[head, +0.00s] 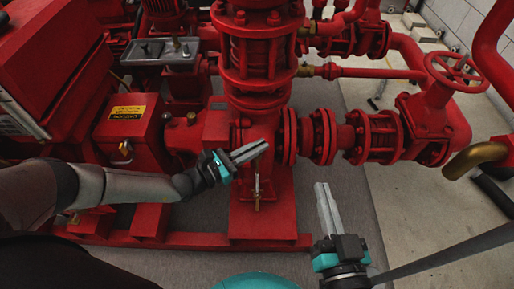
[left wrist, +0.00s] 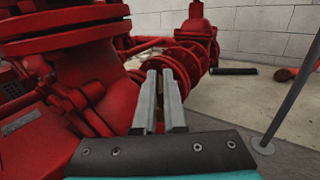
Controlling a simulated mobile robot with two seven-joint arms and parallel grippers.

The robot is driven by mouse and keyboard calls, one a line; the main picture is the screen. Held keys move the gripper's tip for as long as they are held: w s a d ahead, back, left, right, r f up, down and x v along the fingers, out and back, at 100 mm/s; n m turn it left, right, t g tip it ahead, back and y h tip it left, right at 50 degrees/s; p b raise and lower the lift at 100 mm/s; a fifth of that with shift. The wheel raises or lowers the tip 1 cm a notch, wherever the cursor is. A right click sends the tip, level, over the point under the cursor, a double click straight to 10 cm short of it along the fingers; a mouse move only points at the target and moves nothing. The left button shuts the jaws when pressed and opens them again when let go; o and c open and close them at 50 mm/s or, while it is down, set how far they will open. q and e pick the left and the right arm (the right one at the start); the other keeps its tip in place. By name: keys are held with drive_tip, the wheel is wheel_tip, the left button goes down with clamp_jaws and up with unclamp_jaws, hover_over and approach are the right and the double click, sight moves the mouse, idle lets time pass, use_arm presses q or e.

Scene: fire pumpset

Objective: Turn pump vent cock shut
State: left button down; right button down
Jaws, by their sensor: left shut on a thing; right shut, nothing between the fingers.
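The pump vent cock (head: 257,186) is a thin brass fitting on the front of the red pump casing, below the tall red column. My left gripper (head: 250,152) comes in from the left, and its fingertips are shut on the upper part of the cock.
A flanged red pipe (head: 323,136) and a valve with a red handwheel (head: 456,72) stand to the right. A red box with a yellow label (head: 127,112) is at the left. The red base frame (head: 260,230) lies below the pump. Grey floor is open at the lower right.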

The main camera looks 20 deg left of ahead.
use_arm(q)
drive_tip(key=m+g+h, duration=0.4)
drive_tip(key=g, duration=0.1)
drive_tip(key=shift+w+r, duration=0.1)
drive_tip(key=shift+w, duration=0.05)
drive_tip(key=shift+d+m+g+h, duration=0.1)
drive_tip(key=shift+m+g+h, duration=0.2)
drive_tip(key=shift+m+g, duration=0.15)
drive_tip(key=shift+d+r+m+g+h, duration=0.1)
drive_tip(key=shift+m+g+h, duration=0.6)
drive_tip(key=shift+m+g, duration=0.6)
drive_tip(key=c, duration=1)
unclamp_jaws()
drive_tip(key=shift+n+g, duration=0.25)
drive_tip(key=shift+g, duration=0.1)
drive_tip(key=shift+f, duration=0.2)
